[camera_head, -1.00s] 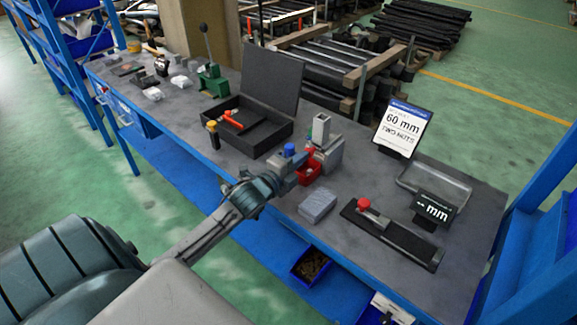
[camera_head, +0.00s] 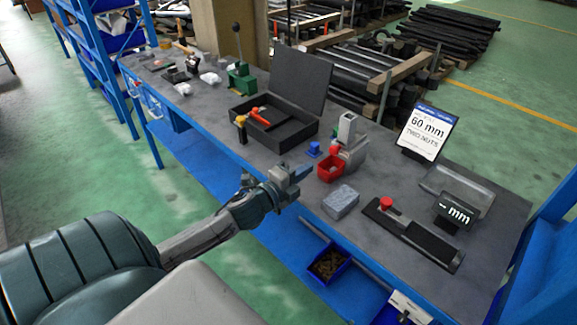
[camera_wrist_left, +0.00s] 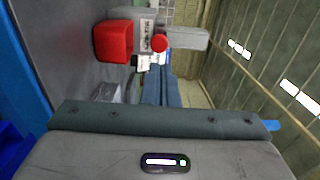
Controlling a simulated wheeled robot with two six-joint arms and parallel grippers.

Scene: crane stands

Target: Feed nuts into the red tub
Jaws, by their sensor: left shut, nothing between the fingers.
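The red tub (camera_head: 326,173) stands on the bench beneath the front of a grey dispenser (camera_head: 352,153) with an upright hopper (camera_head: 347,126) and a red knob. The tub's contents are too small to make out. The tub also shows in the left wrist view (camera_wrist_left: 112,42), beside the round red knob (camera_wrist_left: 159,43). My left gripper (camera_head: 300,182) is shut and empty at the bench's front edge, left of the tub and apart from it. No loose nuts can be made out. My right gripper is out of view.
A blue knobbed piece (camera_head: 314,150) stands left of the tub. A grey block (camera_head: 341,202) lies in front. A black slide gauge (camera_head: 414,235), a small "mm" display (camera_head: 457,211) and a "60 mm, two nuts" sign (camera_head: 426,133) are right. An open black case (camera_head: 275,133) stands left.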

